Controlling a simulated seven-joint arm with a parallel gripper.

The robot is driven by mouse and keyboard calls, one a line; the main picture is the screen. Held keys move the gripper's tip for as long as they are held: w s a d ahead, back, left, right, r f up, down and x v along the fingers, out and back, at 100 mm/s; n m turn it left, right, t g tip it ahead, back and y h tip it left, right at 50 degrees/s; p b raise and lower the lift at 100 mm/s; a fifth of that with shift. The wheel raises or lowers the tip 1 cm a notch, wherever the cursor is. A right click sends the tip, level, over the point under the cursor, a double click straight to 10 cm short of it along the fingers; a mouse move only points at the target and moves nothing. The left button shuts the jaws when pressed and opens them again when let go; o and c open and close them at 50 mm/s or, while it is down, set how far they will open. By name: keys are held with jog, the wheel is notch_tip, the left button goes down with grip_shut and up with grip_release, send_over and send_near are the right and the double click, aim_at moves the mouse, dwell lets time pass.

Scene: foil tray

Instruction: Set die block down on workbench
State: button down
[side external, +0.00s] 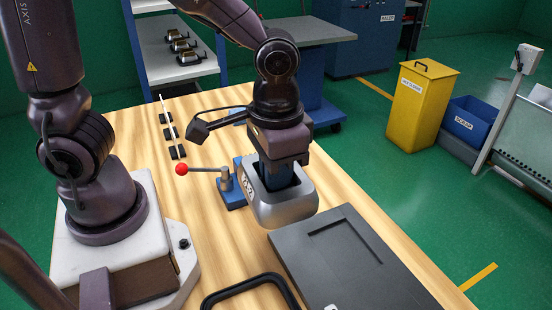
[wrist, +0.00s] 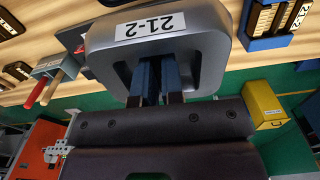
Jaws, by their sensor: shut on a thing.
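The die block (side external: 287,207) is a rounded silver-grey block with a hollow in it and a white label reading 21-2. My gripper (side external: 278,178) has blue fingers set into the hollow and is shut on the block. In the wrist view the block (wrist: 205,45) fills the upper middle, with the blue fingers of my gripper (wrist: 158,88) inside its opening. The workbench (side external: 215,240) has a pale striped wood top and lies under the block. I cannot tell whether the block's underside touches the bench.
A dark grey plate with a rectangular recess (side external: 385,270) lies close to the block's lower right. A blue clamp (side external: 232,190) with a red-knobbed lever stands just left of it. A black frame (side external: 250,281) is at the front. Bare wood shows between the clamp and frame.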

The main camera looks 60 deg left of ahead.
jog(key=s+d+f+m, duration=0.1)
jog(key=d+f, duration=0.3)
jog(key=d, duration=0.5)
jog(key=s+d+f+m, duration=0.2)
jog(key=s+d+f, duration=0.1)
jog(key=d, duration=0.6)
jog(key=s+d+f+m, duration=0.2)
jog(key=s+d+f, duration=0.1)
jog(key=d, duration=0.6)
jog(key=shift+f, duration=0.9)
jog(key=shift+d+f, duration=0.1)
jog(key=shift+f, duration=4)
jog(key=c, duration=1.5)
grip_release()
